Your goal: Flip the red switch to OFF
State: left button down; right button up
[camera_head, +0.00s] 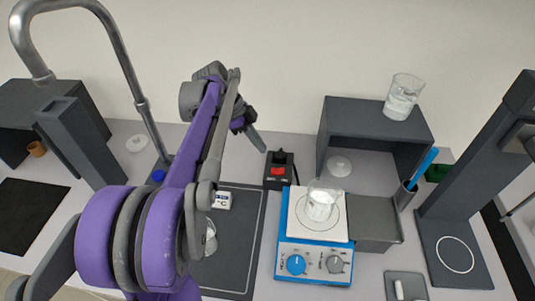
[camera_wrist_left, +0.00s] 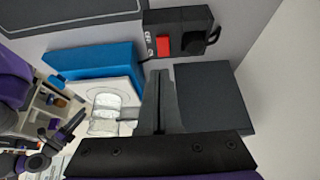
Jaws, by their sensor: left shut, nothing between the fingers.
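The red switch (camera_head: 278,171) sits on a small black box (camera_head: 279,184) behind the hotplate. In the left wrist view the red switch (camera_wrist_left: 163,45) shows on the box (camera_wrist_left: 189,20), with small white lettering beside it. I cannot tell which way it is tilted. My left gripper (camera_head: 262,147) is shut and empty, a little up and left of the box in the head view. In the wrist view its shut fingers (camera_wrist_left: 160,76) point toward the switch, with a gap visible.
A blue hotplate (camera_head: 315,263) stands in front of the box, with a glass beaker (camera_head: 320,204) on it. A dark shelf unit (camera_head: 373,117) carries another beaker (camera_head: 402,96) behind. A dark mat (camera_head: 240,250) lies to the left, and a tap (camera_head: 125,60) rises farther left.

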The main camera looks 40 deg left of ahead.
jog(key=shift+d, duration=0.1)
pick_arm(q)
jog(key=v, duration=0.4)
jog(key=shift+s+a+f, duration=0.2)
jog(key=shift+s+a, duration=0.05)
jog(key=shift+a, duration=0.1)
